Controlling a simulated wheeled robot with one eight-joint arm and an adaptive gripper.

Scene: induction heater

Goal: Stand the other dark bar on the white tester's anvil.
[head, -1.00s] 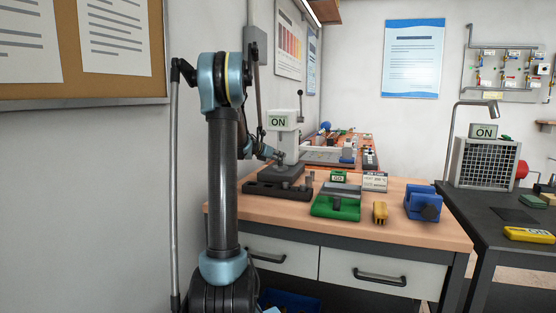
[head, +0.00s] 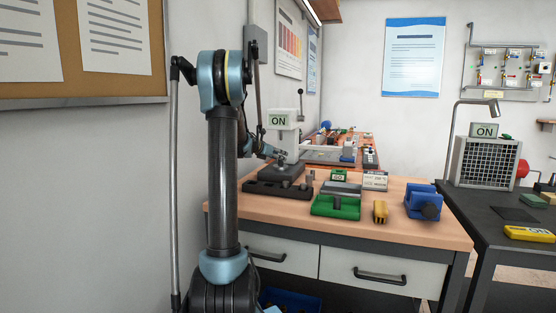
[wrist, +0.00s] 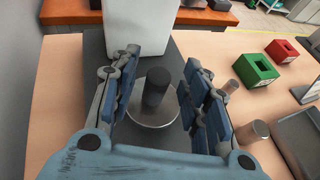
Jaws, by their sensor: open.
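The white tester (head: 284,140) stands at the back left of the wooden bench, with an ON sign on top. In the wrist view its white body (wrist: 137,22) rises just beyond my gripper (wrist: 164,98). A dark bar (wrist: 155,88) stands upright on the tester's round metal anvil (wrist: 145,117). My gripper is open, one finger on each side of this bar, with visible gaps. In the head view my gripper (head: 282,154) is small at the tester's front, and the bar's contact there is too small to tell.
Two greyish cylinders (wrist: 252,132) stand to the right of the tester's base. A dark rack (head: 280,189), a green fixture (head: 336,207), a yellow block (head: 380,211) and a blue vise (head: 423,202) are on the bench. The front right bench top is partly clear.

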